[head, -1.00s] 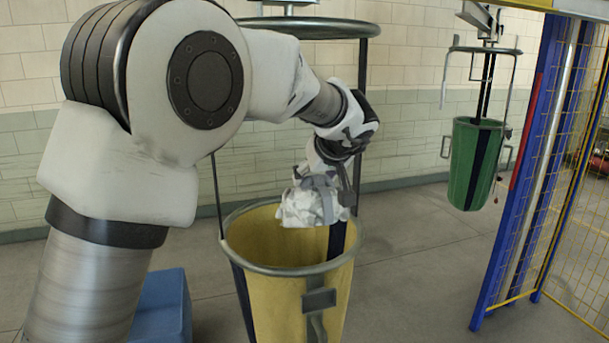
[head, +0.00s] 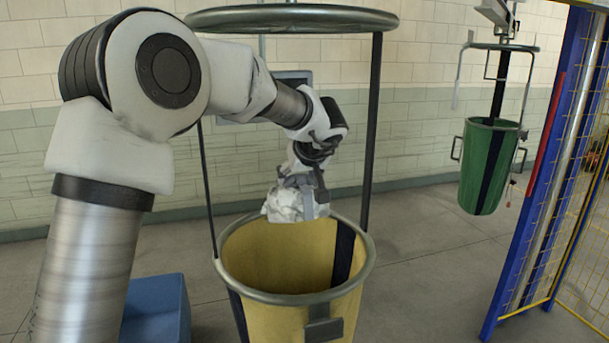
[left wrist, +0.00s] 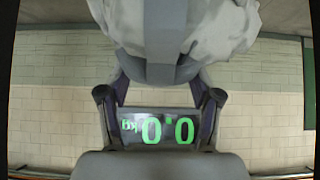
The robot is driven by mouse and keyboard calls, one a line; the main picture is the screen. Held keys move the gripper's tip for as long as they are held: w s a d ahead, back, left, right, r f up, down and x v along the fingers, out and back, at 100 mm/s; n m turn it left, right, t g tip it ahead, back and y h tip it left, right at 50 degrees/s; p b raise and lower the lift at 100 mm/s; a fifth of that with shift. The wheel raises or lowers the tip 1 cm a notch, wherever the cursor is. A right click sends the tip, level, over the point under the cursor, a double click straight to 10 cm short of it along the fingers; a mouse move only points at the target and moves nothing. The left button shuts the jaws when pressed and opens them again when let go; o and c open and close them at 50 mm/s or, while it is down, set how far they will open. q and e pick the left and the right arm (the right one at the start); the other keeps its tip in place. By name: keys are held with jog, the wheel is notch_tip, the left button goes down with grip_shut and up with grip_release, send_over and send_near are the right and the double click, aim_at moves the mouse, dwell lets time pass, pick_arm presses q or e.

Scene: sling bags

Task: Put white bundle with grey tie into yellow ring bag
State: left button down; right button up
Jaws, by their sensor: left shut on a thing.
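The white bundle (head: 290,206) hangs in my left gripper (head: 301,180), which is shut on it. The bundle is at the far part of the yellow ring bag's opening, about at rim height or a little above. In the left wrist view the white bundle (left wrist: 215,25) and its grey tie (left wrist: 165,35) fill the top middle, with the gripper's fingers (left wrist: 160,98) at either side. The yellow ring bag (head: 280,255) hangs open under a grey ring on dark uprights, and its visible inside is empty. My right gripper is not in view.
A green ring bag (head: 484,168) hangs farther off at the right. A blue and yellow mesh fence (head: 580,210) stands at the right edge. A blue box (head: 157,308) is on the floor left of the yellow bag. A lit display (left wrist: 157,130) shows in the left wrist view.

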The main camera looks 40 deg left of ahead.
pick_arm(q)
jog(key=shift+s+d+r, duration=0.2)
jog(key=shift+d+r, duration=0.1)
jog(key=shift+d, duration=0.05)
jog(key=shift+c, duration=0.8)
grip_release()
jog(key=shift+s+d+r, duration=0.1)
jog(key=shift+a+f, duration=0.25)
jog(key=v, duration=1.2)
